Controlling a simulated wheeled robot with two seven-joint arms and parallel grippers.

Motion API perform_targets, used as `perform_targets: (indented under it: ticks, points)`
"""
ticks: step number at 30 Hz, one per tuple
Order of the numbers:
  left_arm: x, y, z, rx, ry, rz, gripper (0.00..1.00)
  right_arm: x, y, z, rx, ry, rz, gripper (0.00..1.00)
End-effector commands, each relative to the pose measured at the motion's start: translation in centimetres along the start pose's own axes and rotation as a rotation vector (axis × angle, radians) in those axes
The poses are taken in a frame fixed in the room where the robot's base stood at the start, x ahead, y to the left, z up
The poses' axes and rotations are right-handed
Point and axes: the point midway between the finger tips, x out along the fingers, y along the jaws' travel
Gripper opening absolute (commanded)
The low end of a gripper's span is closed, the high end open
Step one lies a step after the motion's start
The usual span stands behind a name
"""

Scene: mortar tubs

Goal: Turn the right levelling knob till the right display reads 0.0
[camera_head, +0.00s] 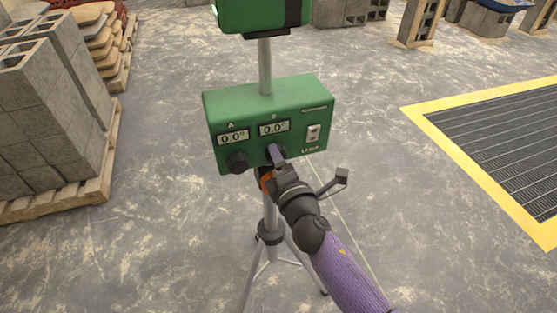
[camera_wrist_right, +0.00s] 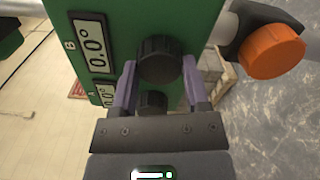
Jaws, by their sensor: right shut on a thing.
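A green control box (camera_head: 230,110) stands on a tripod in the middle of the head view. Its left display, A (camera_head: 233,138), reads 0.0°, and its right display, B (camera_head: 273,128), reads 0.0°. Display B also reads 0.0° in the right wrist view (camera_wrist_right: 97,45). The black left knob (camera_head: 237,163) sits under display A. My right gripper (camera_head: 276,153) is at the right knob, which it mostly hides in the head view. In the right wrist view the right knob (camera_wrist_right: 159,60) sits between the two purple fingers, which are shut on it. My left gripper is out of view.
The silver tripod (camera_head: 270,238) stands below the box, with an orange knob (camera_wrist_right: 271,51) close to my right gripper. Concrete blocks on a pallet (camera_head: 95,195) stand left. A yellow-edged floor grate (camera_head: 490,140) lies right. Open floor lies between.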

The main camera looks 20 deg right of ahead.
Motion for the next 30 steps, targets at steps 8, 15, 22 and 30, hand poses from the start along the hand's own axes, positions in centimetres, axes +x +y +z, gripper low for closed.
perform_targets:
  ticks: [8,15,22,30]
  points:
    - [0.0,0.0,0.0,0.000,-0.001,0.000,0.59,0.0,-0.2,0.0,0.000,0.000,-0.004,0.00]
    - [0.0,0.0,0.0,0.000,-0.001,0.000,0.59,0.0,-0.1,0.0,0.000,0.000,-0.003,0.94]
    - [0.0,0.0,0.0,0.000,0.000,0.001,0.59,-0.1,-0.1,0.0,-0.001,0.000,-0.001,0.94]
    - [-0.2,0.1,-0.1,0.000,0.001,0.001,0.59,-4.6,-0.2,0.0,0.001,0.000,-0.005,0.94]
